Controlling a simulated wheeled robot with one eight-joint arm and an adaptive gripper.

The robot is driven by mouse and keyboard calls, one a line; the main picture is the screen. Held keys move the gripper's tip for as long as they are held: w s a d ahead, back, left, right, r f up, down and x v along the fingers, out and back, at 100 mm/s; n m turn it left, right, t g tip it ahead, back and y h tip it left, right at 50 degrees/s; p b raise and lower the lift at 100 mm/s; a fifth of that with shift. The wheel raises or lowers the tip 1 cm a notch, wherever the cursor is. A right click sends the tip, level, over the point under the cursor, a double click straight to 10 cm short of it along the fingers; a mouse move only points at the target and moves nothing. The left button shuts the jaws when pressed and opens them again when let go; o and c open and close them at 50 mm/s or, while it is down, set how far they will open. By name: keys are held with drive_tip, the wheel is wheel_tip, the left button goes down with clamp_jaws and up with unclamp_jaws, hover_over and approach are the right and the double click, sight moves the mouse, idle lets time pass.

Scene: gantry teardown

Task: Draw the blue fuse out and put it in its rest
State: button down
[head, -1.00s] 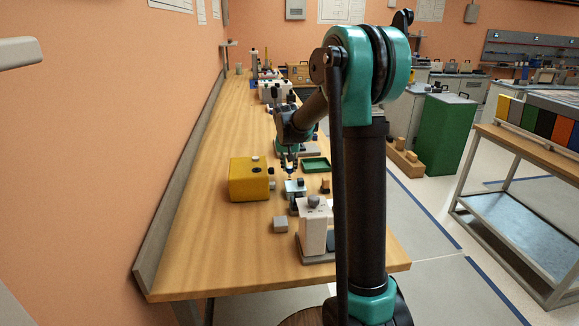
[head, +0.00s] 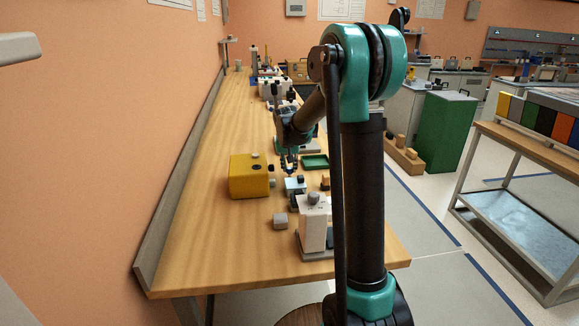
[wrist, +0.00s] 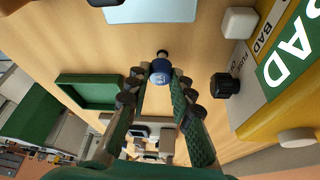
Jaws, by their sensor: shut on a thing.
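My gripper (wrist: 161,76) is shut on the blue fuse (wrist: 161,73), which sits between the fingertips with its dark, pale-ringed end pointing away from the palm. In the wrist view the fuse is apart from the pale blue block (wrist: 150,10) at the top edge. In the head view my gripper (head: 289,165) is just behind the pale blue block (head: 295,184), and the fuse is too small there to make out clearly. I cannot tell which piece is the fuse's rest.
A yellow box (head: 249,178) with knobs stands left of my gripper; its green "BAD" label (wrist: 290,48) shows in the wrist view. A green tray (head: 315,162) lies to the right. A white device (head: 313,224) and grey cube (head: 280,221) are nearer. The front-left bench is clear.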

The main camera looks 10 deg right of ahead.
drive_tip(key=shift+f, duration=0.9)
drive_tip(key=c, duration=1.3)
unclamp_jaws()
drive_tip(key=shift+o, duration=0.2)
